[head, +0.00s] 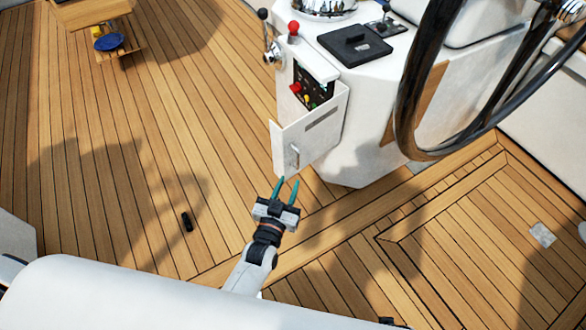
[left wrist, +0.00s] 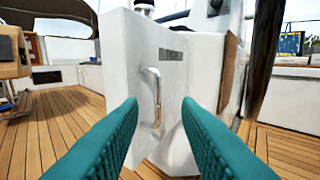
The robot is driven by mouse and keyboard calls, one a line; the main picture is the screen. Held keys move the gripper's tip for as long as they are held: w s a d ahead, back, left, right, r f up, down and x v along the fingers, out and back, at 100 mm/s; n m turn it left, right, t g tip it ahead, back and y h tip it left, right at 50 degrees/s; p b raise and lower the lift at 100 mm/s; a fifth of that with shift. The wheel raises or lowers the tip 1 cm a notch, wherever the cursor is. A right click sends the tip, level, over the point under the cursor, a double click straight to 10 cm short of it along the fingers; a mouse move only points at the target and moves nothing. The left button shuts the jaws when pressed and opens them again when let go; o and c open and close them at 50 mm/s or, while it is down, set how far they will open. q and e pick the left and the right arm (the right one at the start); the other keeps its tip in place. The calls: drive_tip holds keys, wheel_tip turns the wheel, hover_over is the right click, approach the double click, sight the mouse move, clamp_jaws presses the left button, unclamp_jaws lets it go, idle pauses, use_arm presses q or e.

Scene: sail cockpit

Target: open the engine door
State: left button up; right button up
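The engine door (head: 309,133) is a white panel on the side of the white pedestal. It stands ajar, swung out from the pedestal, and part of the dark control panel (head: 311,88) with red and yellow knobs shows above it. The door has a metal handle (head: 294,155), which also shows in the left wrist view (left wrist: 154,97). My left gripper (head: 285,185) is open, with teal fingers pointing at the door just below the handle in the head view. In the left wrist view the handle appears between the fingertips, apart from them. My right gripper is not in view.
A large black steering wheel (head: 405,110) stands at the right of the pedestal. Throttle levers (head: 270,40) rise at its left. A small black object (head: 187,222) lies on the wooden deck (head: 110,160). The deck left of the door is mostly clear.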

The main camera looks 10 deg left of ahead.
sight(287, 163)
use_arm(q)
drive_tip(key=shift+s+a, duration=0.1)
drive_tip(key=shift+s, duration=0.95)
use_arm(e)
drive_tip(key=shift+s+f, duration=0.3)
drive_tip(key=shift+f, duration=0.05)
use_arm(q)
drive_tip(key=shift+c, duration=0.5)
